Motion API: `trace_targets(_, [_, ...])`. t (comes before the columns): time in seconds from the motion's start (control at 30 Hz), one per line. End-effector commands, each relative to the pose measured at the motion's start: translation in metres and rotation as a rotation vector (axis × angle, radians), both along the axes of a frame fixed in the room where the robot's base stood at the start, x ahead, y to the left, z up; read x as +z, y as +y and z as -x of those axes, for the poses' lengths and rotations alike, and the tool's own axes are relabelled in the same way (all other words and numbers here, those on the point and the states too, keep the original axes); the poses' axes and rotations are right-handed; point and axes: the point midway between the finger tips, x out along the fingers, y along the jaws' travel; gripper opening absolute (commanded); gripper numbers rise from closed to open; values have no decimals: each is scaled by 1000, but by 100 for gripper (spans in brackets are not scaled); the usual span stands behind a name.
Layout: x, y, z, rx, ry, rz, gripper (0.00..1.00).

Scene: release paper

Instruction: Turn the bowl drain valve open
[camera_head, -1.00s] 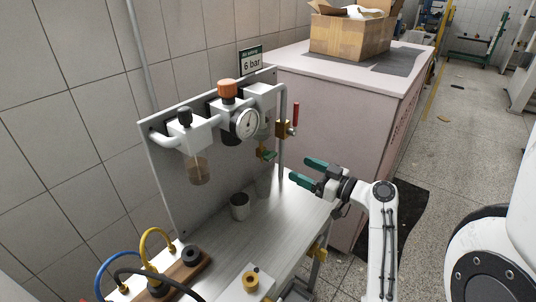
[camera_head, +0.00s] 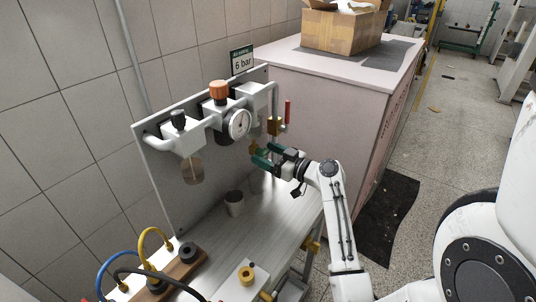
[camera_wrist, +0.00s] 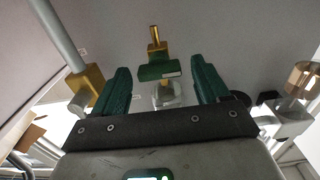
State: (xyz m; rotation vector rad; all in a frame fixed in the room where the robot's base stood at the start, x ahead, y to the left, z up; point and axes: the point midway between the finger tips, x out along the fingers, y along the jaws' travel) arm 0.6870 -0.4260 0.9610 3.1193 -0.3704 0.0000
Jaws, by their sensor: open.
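A small brass valve with a green handle sits below the gauge on the panel; I take it for the drain valve. In the wrist view its green handle (camera_wrist: 158,71) lies crosswise between my fingers, with a brass stem (camera_wrist: 155,40) beyond it. In the head view only a bit of its brass (camera_head: 254,149) shows, and my fingers cover the handle. My gripper (camera_head: 265,154) has green fingers and is open at the valve; it also shows in the wrist view (camera_wrist: 160,78). I cannot tell whether a finger touches the handle. The amber bowl (camera_head: 192,170) hangs further left.
A red-handled valve (camera_head: 287,112) on the pipe is close above my gripper. The gauge (camera_head: 239,124) and orange-knobbed regulator (camera_head: 219,91) are to the left. A metal cup (camera_head: 234,203) stands on the bench below. Hoses and fittings (camera_head: 150,265) occupy the front left.

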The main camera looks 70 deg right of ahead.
Motion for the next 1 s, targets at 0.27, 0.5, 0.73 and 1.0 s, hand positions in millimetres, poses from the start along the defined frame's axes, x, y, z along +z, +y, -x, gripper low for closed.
trace_targets(0.27, [0,0,0,0,0,0,53])
trace_targets(0.5, [0,0,0,0,0,0,30])
trace_targets(0.73, [0,0,0,0,0,-2,18])
trace_targets(1.0, [-1,0,0,1,-16,-66,18])
